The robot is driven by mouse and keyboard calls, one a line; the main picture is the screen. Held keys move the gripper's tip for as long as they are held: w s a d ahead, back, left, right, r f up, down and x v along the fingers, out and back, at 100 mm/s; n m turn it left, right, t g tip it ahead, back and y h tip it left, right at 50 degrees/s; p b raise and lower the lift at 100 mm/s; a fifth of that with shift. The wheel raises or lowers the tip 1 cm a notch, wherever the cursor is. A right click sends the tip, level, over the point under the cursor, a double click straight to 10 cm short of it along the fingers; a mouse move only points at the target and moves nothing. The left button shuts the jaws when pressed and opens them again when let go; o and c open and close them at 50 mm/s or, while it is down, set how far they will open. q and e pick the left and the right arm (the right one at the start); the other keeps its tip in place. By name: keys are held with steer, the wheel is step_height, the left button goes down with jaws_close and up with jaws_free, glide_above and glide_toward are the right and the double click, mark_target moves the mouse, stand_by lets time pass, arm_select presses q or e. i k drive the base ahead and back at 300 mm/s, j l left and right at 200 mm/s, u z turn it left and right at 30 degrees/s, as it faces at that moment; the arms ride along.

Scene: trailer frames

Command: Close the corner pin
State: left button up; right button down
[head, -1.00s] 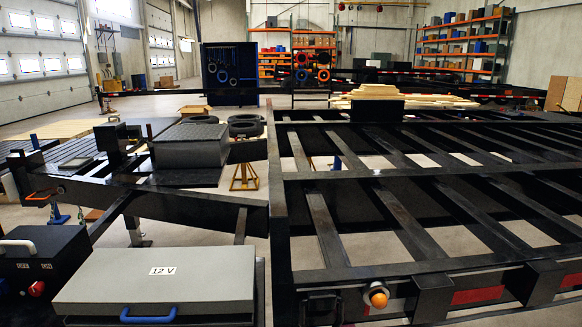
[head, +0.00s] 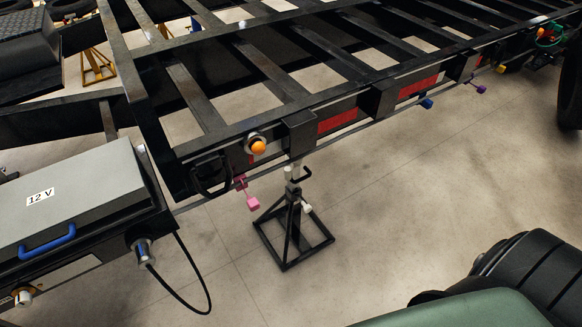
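The black trailer frame (head: 236,129) fills the upper part of the head view. Near its front corner a pink pin-like piece (head: 252,203) hangs below the rail, beside a dark corner fitting (head: 210,174). I cannot tell for sure whether this is the corner pin, or whether it is open or closed. Similar small blue (head: 426,103), purple (head: 481,89) and yellow (head: 501,68) pieces hang farther along the same rail. Neither of my grippers is in view.
A grey box marked 12 V (head: 70,185) with a blue handle stands at left, a black cable (head: 203,295) hanging from it. A black jack stand (head: 292,235) stands under the rail. An orange lamp (head: 258,147) juts out. Open floor lies in front.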

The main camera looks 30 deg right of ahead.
mark_target(307, 209)
steer(key=z, duration=0.9)
